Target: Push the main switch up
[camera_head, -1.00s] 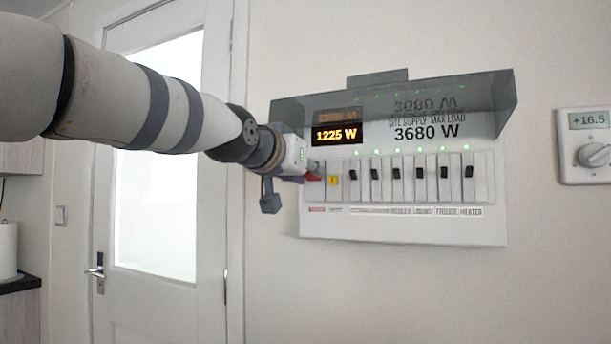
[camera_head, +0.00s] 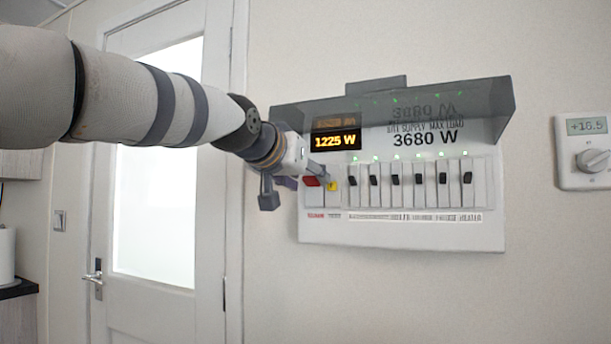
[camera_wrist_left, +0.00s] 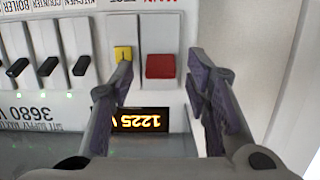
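The main switch is a red rocker (camera_head: 312,182) at the left end of the white breaker panel (camera_head: 400,232). In the left wrist view, which is upside down, the red rocker (camera_wrist_left: 160,66) sits between my fingers, with part of a "MAIN" label by it. My left gripper (camera_head: 307,180) is open at the panel, one finger on each side of the rocker. One fingertip overlaps the small yellow button (camera_head: 334,186) beside it; contact is unclear. The fingers (camera_wrist_left: 160,64) appear empty. My right gripper is not in view.
Several black breaker switches (camera_head: 396,180) run to the right under lit green lamps. The display (camera_head: 336,141) reads 1225 W. A tinted cover (camera_head: 440,98) juts out above. A thermostat (camera_head: 590,155) is at far right, a door (camera_head: 160,200) at left.

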